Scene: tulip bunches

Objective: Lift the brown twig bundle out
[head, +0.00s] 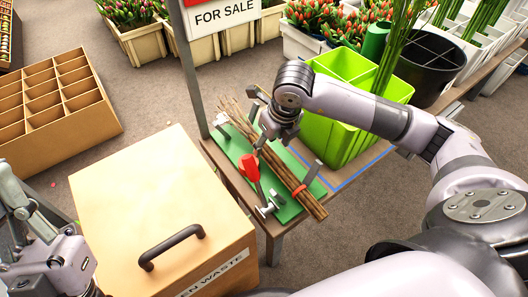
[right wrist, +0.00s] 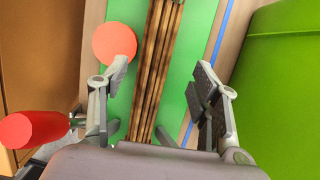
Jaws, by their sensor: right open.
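The brown twig bundle (head: 282,171) lies lengthwise on a green board (head: 292,213) between upright prongs, with a red band near its front end. Part of it is hidden behind my right gripper (head: 259,122). In the right wrist view the twigs (right wrist: 158,60) run between the two spread fingers of that gripper (right wrist: 160,84), with a gap on both sides. It is open and holds nothing. A red-handled lever (head: 250,168) stands beside the bundle. My left gripper (head: 22,212) is at the left edge, partly cut off; its jaws are unclear.
A green divided bin (head: 335,135) with long green stems stands right of the board, close to my right arm. A lidded waste box (head: 130,200) with a dark handle stands to the left. A sign post (head: 193,70) rises behind the board. A cardboard divider box (head: 50,115) is far left.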

